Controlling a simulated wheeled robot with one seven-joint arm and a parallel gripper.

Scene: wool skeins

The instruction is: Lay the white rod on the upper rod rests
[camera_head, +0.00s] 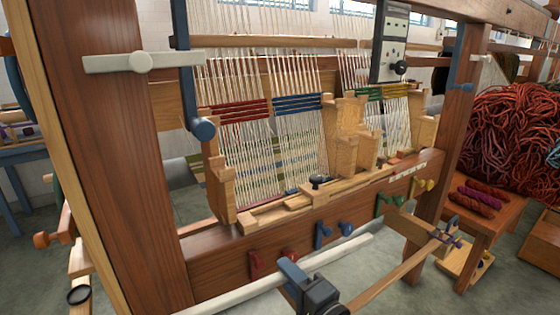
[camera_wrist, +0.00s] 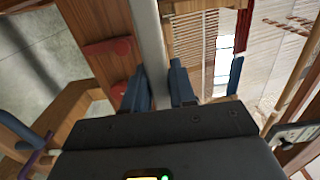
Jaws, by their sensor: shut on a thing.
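The white rod (camera_head: 225,298) slants across the front of the loom in the head view, below and in front of the front beam. My gripper (camera_head: 300,272), with blue fingers, is shut on the rod. In the wrist view the rod (camera_wrist: 148,38) runs up between the two blue fingers (camera_wrist: 162,85). Paired red pegs (camera_head: 273,262), blue pegs (camera_head: 333,232), green pegs (camera_head: 389,203) and yellow pegs (camera_head: 423,186) stick out from the front beam. Stepped wooden blocks (camera_head: 221,185) stand above the beam. I cannot tell which parts are the upper rod rests.
The left loom post (camera_head: 105,150) carries a pale crossbar (camera_head: 144,62); a blue round-ended bar (camera_head: 203,129) hangs nearby. A wooden arm with a purple clamp (camera_head: 445,236) juts out at right. Wool skeins (camera_head: 475,200) lie on a side table. The floor in front is partly open.

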